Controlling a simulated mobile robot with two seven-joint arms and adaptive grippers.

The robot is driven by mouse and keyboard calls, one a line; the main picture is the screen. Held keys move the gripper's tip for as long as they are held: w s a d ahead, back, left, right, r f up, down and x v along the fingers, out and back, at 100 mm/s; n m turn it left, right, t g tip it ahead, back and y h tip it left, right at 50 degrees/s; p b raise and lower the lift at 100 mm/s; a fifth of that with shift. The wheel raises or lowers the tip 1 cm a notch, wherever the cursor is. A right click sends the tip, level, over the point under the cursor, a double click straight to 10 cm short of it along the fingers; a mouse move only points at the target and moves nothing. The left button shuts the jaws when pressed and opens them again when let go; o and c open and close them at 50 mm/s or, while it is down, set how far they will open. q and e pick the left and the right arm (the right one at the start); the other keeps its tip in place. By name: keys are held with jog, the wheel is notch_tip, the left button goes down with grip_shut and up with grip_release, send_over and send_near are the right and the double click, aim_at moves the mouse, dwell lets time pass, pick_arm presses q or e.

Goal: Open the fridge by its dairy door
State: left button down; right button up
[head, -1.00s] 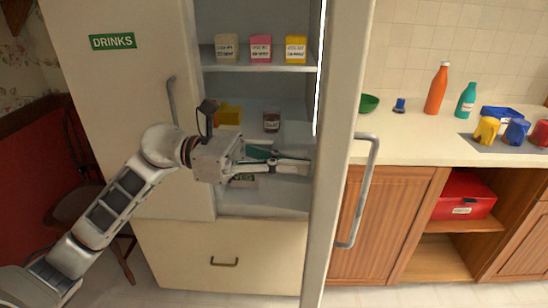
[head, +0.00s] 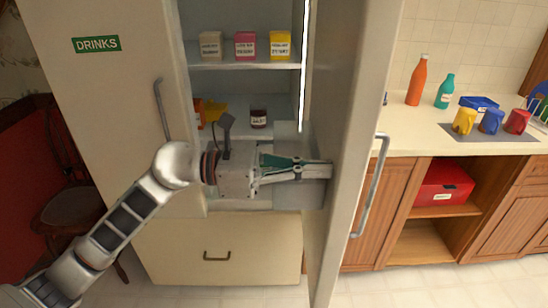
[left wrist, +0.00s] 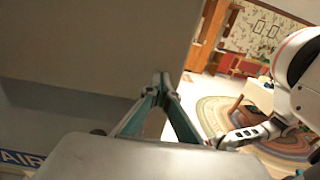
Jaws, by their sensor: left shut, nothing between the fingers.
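The fridge's right-hand door (head: 352,110) stands open, swung out to the right, its long bar handle (head: 372,190) on the outer side. My left gripper (head: 328,170) is shut and empty, reaching across the fridge opening with its fingertips at the inner side of this door; whether they touch it I cannot tell. In the left wrist view the teal fingers (left wrist: 161,82) come together near a large pale panel (left wrist: 85,50). A blue label (left wrist: 18,158) there is partly cut off, reading "AIR". My right gripper is not in view.
The door marked DRINKS (head: 95,44) is on the left, closed, with its own handle (head: 161,110). Shelves hold cartons (head: 245,46) and a jar (head: 259,118). A counter (head: 430,135) with bottles and mugs lies right of the open door. A drawer (head: 216,240) is below.

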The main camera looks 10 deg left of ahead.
aim_at(379, 169)
pick_arm(q)
jog(key=d, duration=0.3)
jog(key=w+d, duration=0.1)
jog(key=d, duration=0.3)
jog(key=d+p, duration=0.1)
jog(key=d, duration=0.3)
jog(key=shift+w, duration=0.35)
jog(key=shift+w+d, duration=0.3)
jog(key=shift+d, duration=0.45)
jog(key=shift+a, duration=0.1)
